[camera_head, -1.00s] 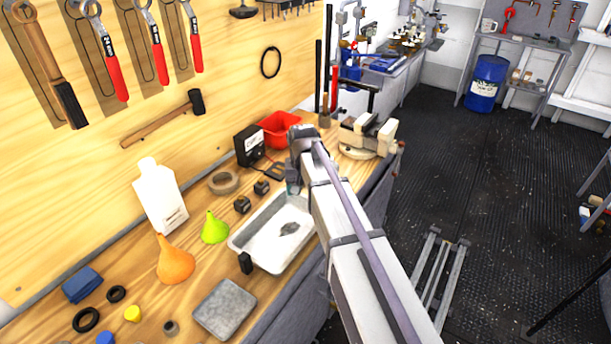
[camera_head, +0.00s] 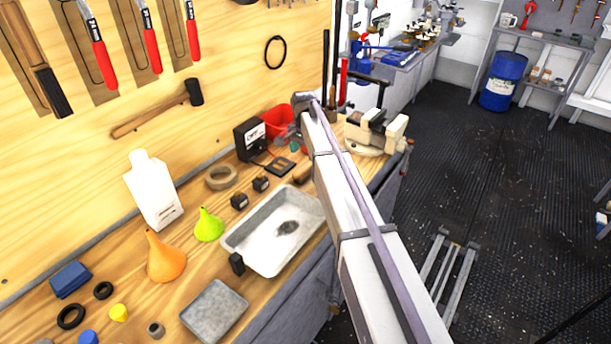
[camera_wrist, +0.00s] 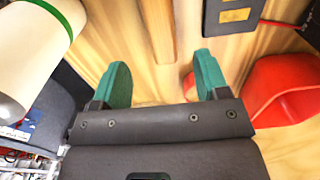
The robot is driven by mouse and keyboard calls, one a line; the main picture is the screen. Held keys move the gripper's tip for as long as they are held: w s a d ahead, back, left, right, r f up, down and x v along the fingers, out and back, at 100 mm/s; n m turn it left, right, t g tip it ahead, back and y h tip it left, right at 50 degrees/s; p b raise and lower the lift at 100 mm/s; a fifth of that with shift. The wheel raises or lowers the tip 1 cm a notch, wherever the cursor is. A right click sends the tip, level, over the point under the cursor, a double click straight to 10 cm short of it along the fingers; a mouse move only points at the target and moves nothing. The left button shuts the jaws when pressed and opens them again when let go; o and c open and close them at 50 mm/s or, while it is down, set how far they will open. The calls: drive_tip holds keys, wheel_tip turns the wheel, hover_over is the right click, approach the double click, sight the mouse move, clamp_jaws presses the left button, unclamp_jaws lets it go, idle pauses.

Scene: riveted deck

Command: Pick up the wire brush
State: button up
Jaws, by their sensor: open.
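A brown wooden strip (camera_wrist: 158,28), like a handle, lies on the bench ahead of my gripper (camera_wrist: 163,82) in the wrist view. It looks like the wire brush's handle, but no bristles show there. A brown piece (camera_head: 303,176) beside my arm in the head view may be the same thing. A wooden-handled tool with a dark end (camera_head: 45,80) hangs on the board.
A cream vise (camera_head: 372,135) stands right of my arm. A metal tray (camera_head: 262,240), funnels and a white bottle (camera_head: 153,190) occupy the nearer bench.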

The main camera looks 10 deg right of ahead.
sight(304, 167)
wheel_tip(304, 167, down, 9)
drive_tip(key=b, duration=0.7)
drive_tip(key=shift+w+r, duration=0.1)
drive_tip(key=shift+r, duration=0.25)
drive_tip(key=c, duration=1.1)
